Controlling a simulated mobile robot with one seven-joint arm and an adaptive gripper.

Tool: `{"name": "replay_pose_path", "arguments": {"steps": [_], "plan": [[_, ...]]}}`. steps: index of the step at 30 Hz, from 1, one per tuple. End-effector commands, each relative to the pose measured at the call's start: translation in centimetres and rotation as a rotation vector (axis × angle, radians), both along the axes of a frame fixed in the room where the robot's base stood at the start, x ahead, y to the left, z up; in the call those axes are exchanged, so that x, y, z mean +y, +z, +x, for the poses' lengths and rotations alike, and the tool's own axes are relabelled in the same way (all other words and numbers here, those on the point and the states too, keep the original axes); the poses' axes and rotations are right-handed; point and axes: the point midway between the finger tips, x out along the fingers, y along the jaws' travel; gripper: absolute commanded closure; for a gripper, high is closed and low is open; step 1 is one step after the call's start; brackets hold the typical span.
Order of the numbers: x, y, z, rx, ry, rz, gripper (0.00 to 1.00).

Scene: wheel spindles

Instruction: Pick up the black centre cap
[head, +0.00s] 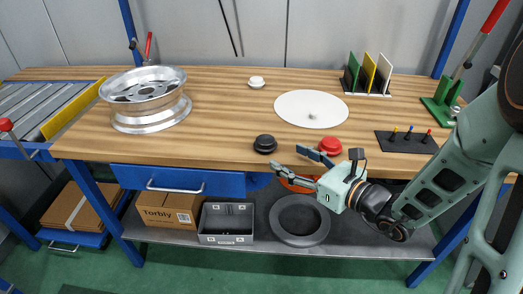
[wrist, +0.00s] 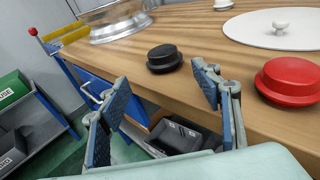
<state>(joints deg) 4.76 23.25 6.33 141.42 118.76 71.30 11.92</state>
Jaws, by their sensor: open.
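The black centre cap (head: 265,143) lies on the wooden workbench near its front edge. In the wrist view the black cap (wrist: 164,58) shows beyond the fingers, between them and closer to the right finger. My gripper (head: 298,164) is open and empty, at the bench's front edge, to the right of and in front of the black cap, apart from it. In the wrist view my gripper's two blue-padded fingers (wrist: 160,115) stand wide apart. A red cap (head: 330,145) lies just behind my gripper, and it shows at the right in the wrist view (wrist: 289,80).
A white disc (head: 311,109) with a knob lies behind the caps, and a white cap (head: 256,82) farther back. A silver wheel rim (head: 148,98) stands at the left. A small black pin board (head: 405,142) is at the right. The bench left of the black cap is clear.

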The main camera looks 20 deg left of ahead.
Motion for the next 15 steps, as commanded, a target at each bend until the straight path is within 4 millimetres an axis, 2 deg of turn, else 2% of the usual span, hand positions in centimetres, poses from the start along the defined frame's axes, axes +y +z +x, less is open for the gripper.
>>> {"name": "replay_pose_path", "arguments": {"steps": [9, 15], "plan": [[3.8, -0.8, 2.5, 0.008, -0.009, 0.008, 0.41], [5.0, -1.0, 3.4, 0.007, -0.01, 0.007, 0.41]]}}
